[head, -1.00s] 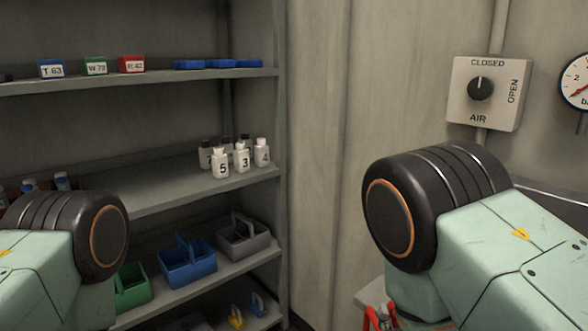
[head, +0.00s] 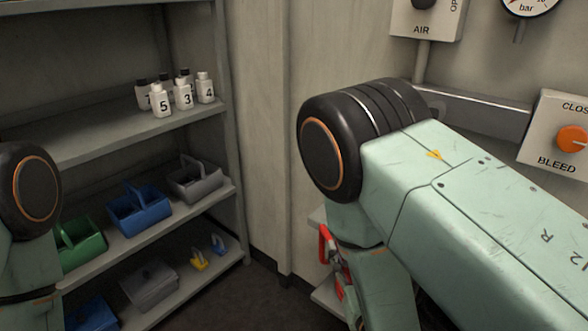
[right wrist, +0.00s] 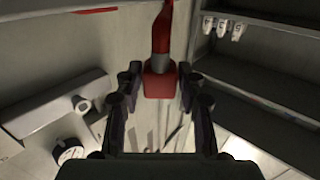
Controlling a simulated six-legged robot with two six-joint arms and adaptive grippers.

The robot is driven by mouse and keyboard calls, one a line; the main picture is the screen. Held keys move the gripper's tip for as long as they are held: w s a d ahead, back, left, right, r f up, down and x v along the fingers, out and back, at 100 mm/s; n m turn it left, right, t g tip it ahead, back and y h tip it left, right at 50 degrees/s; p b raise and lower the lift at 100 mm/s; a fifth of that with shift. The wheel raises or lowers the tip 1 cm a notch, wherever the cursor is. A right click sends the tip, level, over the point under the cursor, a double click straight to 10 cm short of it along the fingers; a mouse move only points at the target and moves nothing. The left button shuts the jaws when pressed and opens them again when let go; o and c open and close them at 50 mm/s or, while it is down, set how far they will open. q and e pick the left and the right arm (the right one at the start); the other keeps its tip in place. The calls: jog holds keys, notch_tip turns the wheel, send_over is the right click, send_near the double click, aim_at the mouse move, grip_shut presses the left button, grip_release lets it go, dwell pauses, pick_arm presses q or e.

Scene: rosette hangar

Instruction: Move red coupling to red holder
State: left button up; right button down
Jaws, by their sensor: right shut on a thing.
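In the right wrist view, my right gripper (right wrist: 159,84) is shut on the red coupling (right wrist: 160,82). It has a red block end between the fingers, a grey band above it and a red part running up out of the frame. In the head view my right forearm hides the gripper. A red piece (head: 325,245) shows beside my arm there, over a pale ledge; I cannot tell whether it is the coupling or another part. I cannot make out the red holder for certain. My left gripper is out of view.
A grey shelf rack at the left holds numbered white bottles (head: 183,95), a green caddy (head: 80,242), a blue caddy (head: 139,212) and a grey caddy (head: 195,181). A BLEED switch box (head: 556,139) and a gauge (head: 530,3) are on the right wall.

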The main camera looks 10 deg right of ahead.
jog(key=a+r+n+g+y, duration=0.3)
jog(key=a+n+g+y, duration=0.6)
jog(key=a+y, duration=0.7)
jog(key=n, duration=0.3)
jog(key=shift+s+n+g, duration=0.3)
jog(key=shift+s+g, duration=0.05)
jog(key=shift+g, duration=0.05)
jog(key=shift+s+d+n+g+y, duration=0.15)
jog(key=shift+d+n+g+y, duration=0.3)
jog(key=shift+n+g, duration=0.5)
jog(key=shift+s+d+n+g+y, duration=0.2)
jog(key=shift+d+n+g, duration=0.4)
jog(key=shift+g, duration=0.8)
jog(key=shift+s+d+n+g+y, duration=0.15)
jog(key=shift+d+n+g+y, duration=0.25)
jog(key=shift+n+g, duration=0.55)
jog(key=shift+d, duration=0.1)
